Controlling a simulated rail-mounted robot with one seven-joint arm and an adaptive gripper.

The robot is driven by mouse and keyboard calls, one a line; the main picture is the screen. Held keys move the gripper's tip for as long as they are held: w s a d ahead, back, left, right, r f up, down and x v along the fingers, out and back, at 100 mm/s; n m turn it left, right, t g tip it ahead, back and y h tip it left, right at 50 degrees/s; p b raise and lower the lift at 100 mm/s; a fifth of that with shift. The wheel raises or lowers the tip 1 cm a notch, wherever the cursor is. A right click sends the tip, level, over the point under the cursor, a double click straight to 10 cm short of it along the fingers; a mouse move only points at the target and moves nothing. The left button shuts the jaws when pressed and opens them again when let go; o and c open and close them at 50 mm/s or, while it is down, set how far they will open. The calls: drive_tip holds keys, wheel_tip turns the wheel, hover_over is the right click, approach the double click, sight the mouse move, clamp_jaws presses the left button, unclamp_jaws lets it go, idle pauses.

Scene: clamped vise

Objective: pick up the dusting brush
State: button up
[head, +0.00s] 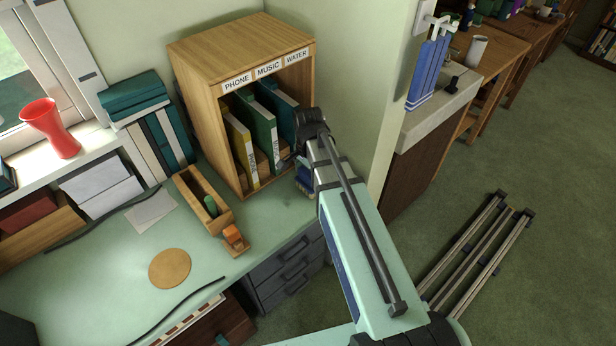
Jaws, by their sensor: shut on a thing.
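My gripper (291,164) is in front of the right side of the open wooden cabinet (209,90), above the green desk. It is shut on a small dark thing, mostly hidden behind my wrist and arm. I cannot make out whether this is the dusting brush. A dark blue patch shows just below the gripper; I cannot tell what it belongs to. No dusting brush can be clearly made out elsewhere in the head view.
The cabinet holds yellow, green and teal binders (259,127). A narrow wooden box (186,190) with a green object (210,206) and an orange piece (233,237) stands left of my arm. A round cork mat (170,268) lies on the desk. A wall edge rises to the right.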

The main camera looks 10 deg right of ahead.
wheel_tip(320, 180, up, 20)
drive_tip(key=b, duration=0.3)
idle(0.3)
drive_tip(key=shift+f, duration=0.1)
drive_tip(key=o, duration=0.7)
drive_tip(key=c, duration=0.3)
drive_tip(key=shift+c, duration=0.2)
drive_tip(key=shift+p, duration=0.6)
